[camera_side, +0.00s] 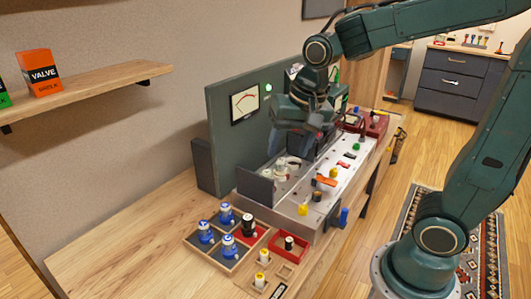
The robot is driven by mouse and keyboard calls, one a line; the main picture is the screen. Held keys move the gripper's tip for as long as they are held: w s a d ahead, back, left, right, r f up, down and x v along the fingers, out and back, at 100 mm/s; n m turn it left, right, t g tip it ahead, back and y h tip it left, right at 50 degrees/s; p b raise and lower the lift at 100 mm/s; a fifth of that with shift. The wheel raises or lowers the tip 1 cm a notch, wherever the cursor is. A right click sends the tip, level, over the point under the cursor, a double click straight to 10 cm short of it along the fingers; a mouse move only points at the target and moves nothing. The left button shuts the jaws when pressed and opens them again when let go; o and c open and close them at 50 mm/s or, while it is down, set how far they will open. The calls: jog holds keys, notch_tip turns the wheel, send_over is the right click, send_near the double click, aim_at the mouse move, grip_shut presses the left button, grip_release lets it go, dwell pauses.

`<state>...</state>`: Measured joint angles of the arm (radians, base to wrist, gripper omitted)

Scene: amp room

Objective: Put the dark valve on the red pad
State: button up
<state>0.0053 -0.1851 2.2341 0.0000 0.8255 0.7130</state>
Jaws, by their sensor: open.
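A dark valve (248,221) with a pale base stands upright in the right-hand cell of a wooden tray, on what looks like the red pad (257,233). A second dark-topped piece (289,243) sits in a separate red-rimmed holder (303,246) just to the right. My gripper (308,126) is open over the amp chassis, well above and behind the tray. It is apart from both dark pieces, and I see nothing held in it.
Several blue valves (205,232) fill the tray's other cells. Two yellow-topped pieces (263,256) stand in front. The metal amp chassis (283,209) with knobs and a green meter panel (227,125) stands behind. The bench (130,245) is clear at left.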

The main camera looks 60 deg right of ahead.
jog(key=s+r+n+t, duration=0.2)
jog(key=s+n, duration=0.6)
jog(key=s, duration=0.4)
jog(key=shift+s+r+t, duration=0.3)
jog(key=shift+s+r, duration=0.05)
jog(key=shift+r, duration=0.15)
